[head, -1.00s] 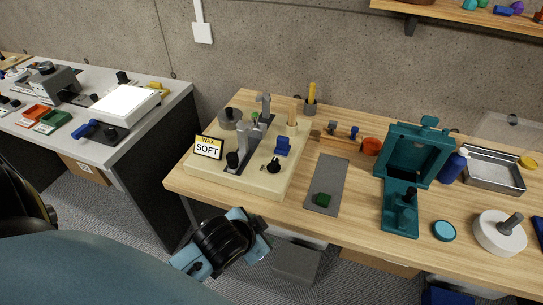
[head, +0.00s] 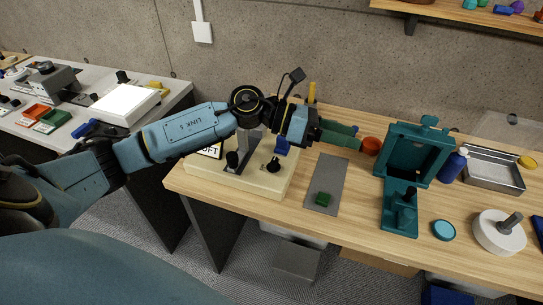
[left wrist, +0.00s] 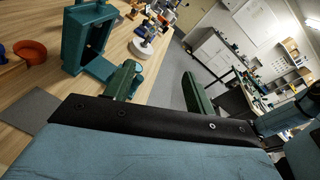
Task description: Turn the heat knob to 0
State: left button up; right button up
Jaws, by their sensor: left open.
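A black round knob (head: 273,165) with small marks beside it sits on the front right of the cream base plate (head: 262,187); I take it for the heat knob. Its exact setting is too small to read. My left gripper (head: 357,136) reaches over the plate from the left and points right, above the bench, beyond the knob. Its green fingers are apart and empty, as the left wrist view (left wrist: 158,84) also shows. The knob does not show in the left wrist view. My left arm hides the back of the plate and part of the SOFT sign (head: 210,151). My right gripper is not in view.
A grey mat (head: 330,178) with a green piece (head: 322,199), an orange bowl (head: 371,146) and a teal press (head: 399,218) lie to the right.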

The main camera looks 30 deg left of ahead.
pick_arm(q)
jog(key=a+f+m+g+y, duration=0.3)
jog(key=a+m+y, duration=0.15)
jog(key=a, duration=0.35)
jog(key=m+g+y, duration=0.1)
jog(key=g+y, duration=0.1)
jog(key=y, duration=0.4)
send_near(273, 161)
jog(key=x, duration=0.7)
jog(key=shift+f, duration=0.3)
jog(key=shift+w+d+f, duration=0.1)
jog(key=shift+d+f, duration=0.2)
jog(key=shift+f, duration=0.25)
jog(key=c, duration=1)
